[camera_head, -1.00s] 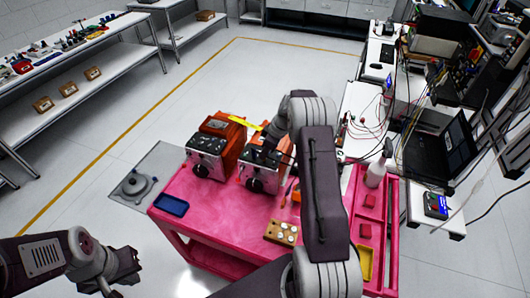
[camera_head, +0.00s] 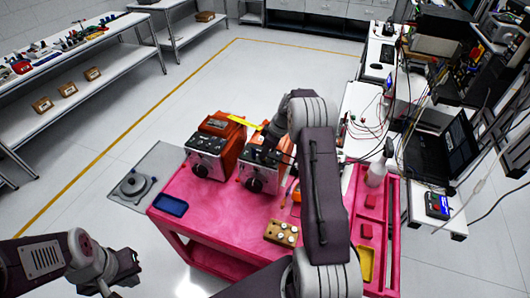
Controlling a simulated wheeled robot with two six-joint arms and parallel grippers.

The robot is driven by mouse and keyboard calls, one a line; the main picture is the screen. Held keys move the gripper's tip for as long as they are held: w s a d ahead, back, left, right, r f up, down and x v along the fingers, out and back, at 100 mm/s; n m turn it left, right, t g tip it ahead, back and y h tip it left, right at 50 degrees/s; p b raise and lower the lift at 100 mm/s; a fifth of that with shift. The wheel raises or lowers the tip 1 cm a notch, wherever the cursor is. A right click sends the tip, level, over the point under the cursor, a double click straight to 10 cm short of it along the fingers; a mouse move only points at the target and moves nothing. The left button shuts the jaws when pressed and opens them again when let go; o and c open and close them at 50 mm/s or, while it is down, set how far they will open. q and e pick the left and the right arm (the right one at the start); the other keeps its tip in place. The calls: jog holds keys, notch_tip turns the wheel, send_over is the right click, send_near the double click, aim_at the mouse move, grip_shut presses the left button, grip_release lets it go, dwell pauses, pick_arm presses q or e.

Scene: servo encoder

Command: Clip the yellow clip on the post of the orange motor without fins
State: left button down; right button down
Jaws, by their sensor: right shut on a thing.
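Two orange motors with grey front plates stand side by side on the pink cart: the left motor (camera_head: 208,154) and the right motor (camera_head: 254,178). Fins are too small to make out on either. The yellow clip (camera_head: 244,121) sticks out to the left of my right gripper (camera_head: 268,142), above and behind the right motor. My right gripper is shut on the clip, and its arm hides part of the right motor and the fingertips. I cannot tell whether the clip touches a post. My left gripper (camera_head: 122,272) is empty at lower left, off the cart; its fingers are unclear.
The pink cart (camera_head: 205,215) carries a blue tray (camera_head: 170,206), a wooden block with white round pieces (camera_head: 281,233), a spray bottle (camera_head: 377,170) and a yellow tray (camera_head: 367,264). A grey plate with a round part (camera_head: 135,184) lies left of the cart.

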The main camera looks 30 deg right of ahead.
jog(key=shift+f, duration=0.15)
dwell(0.3)
jog(key=c, duration=1.3)
grip_release()
jog(key=shift+c, duration=0.2)
jog(key=shift+r+p, duration=1.9)
jog(key=shift+r, duration=1.65)
